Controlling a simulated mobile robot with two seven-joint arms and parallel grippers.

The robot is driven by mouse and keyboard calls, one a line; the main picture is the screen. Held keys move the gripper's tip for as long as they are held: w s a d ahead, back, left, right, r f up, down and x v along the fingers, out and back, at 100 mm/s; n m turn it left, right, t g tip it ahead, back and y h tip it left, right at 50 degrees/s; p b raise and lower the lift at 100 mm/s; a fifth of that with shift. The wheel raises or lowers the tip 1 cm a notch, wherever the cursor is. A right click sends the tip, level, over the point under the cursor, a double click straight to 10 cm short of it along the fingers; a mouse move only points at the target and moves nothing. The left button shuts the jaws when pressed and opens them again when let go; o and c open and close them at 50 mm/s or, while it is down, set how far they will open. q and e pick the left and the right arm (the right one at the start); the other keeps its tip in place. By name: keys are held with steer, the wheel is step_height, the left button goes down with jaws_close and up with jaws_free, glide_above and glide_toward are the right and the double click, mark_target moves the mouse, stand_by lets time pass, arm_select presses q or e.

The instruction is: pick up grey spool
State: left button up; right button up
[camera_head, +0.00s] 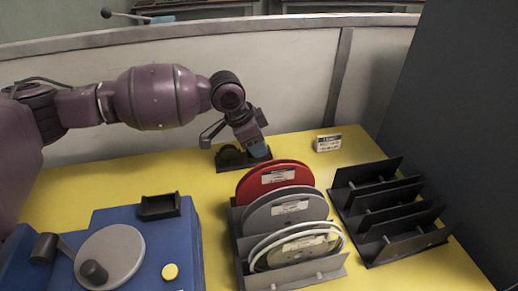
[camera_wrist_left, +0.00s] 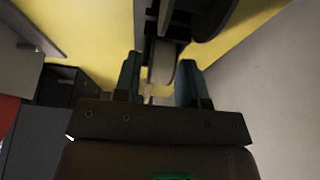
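The grey spool (camera_head: 285,209) stands upright in a dark rack (camera_head: 238,240), between a red spool (camera_head: 272,178) behind it and a white-rimmed spool (camera_head: 300,247) in front. It has a pale label. My left gripper (camera_head: 234,143) is behind the rack, beyond the red spool and apart from the grey spool. It is at a small black holder (camera_head: 230,165). In the left wrist view its two teal fingers (camera_wrist_left: 160,82) are spread, with a narrow grey part between or beyond them; I cannot tell whether they touch it. My right gripper is not in view.
An empty slotted dark rack (camera_head: 385,210) stands at the right. A blue unit (camera_head: 140,225) with a grey disc (camera_head: 110,255) stands at the front left. A small labelled box (camera_head: 327,143) lies at the back. The yellow table (camera_head: 120,180) is clear between these, and a low wall (camera_head: 290,70) runs behind.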

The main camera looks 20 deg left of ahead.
arm_select(q)
jaws_close()
